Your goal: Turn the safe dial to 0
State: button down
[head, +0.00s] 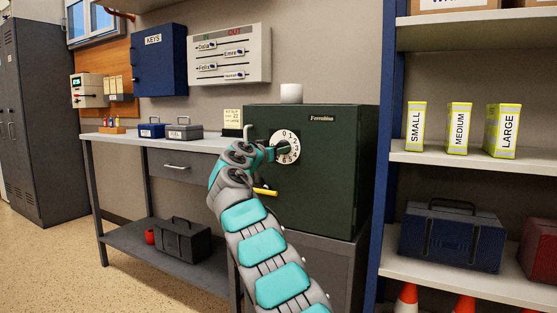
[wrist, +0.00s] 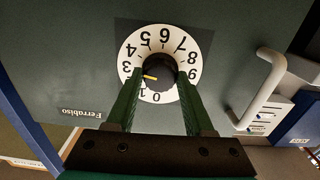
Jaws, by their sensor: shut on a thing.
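The dark green safe (head: 335,185) stands on a grey cabinet at the right end of the desk. Its white numbered dial (head: 293,159) is on the door, with 0 near the top. In the wrist view the dial (wrist: 164,35) appears upside down, with 0 near the bottom. My gripper (wrist: 158,78) is shut on the black dial knob (wrist: 160,66), one finger on each side. The knob's yellow pointer (wrist: 149,77) points left and slightly down, between 3 and 1; my finger hides the number there. In the head view my gripper (head: 277,152) is at the dial.
The safe's pale door handle (wrist: 270,85) stands out beside the dial. A note card (head: 232,118) stands on the desk left of the safe. Shelves (head: 470,163) with boxes are close on the right.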

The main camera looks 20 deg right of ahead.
jog(key=n+p, duration=0.2)
jog(key=n, duration=0.3)
jog(key=n+p, duration=0.2)
jog(key=n, duration=0.2)
jog(key=n+p, duration=0.3)
jog(key=n, duration=0.2)
jog(key=shift+r+n, duration=0.3)
jog(key=shift+r, duration=0.05)
jog(key=shift+f+n+p, duration=0.15)
jog(key=shift+n+p, duration=0.8)
jog(key=shift+n, duration=0.35)
jog(key=shift+f+n+p, duration=0.15)
jog(key=shift+n+p, duration=0.8)
jog(key=shift+n, duration=0.35)
jog(key=shift+f, duration=0.1)
jog(key=shift+a, duration=0.1)
jog(key=shift+c, duration=1.4)
grip_release()
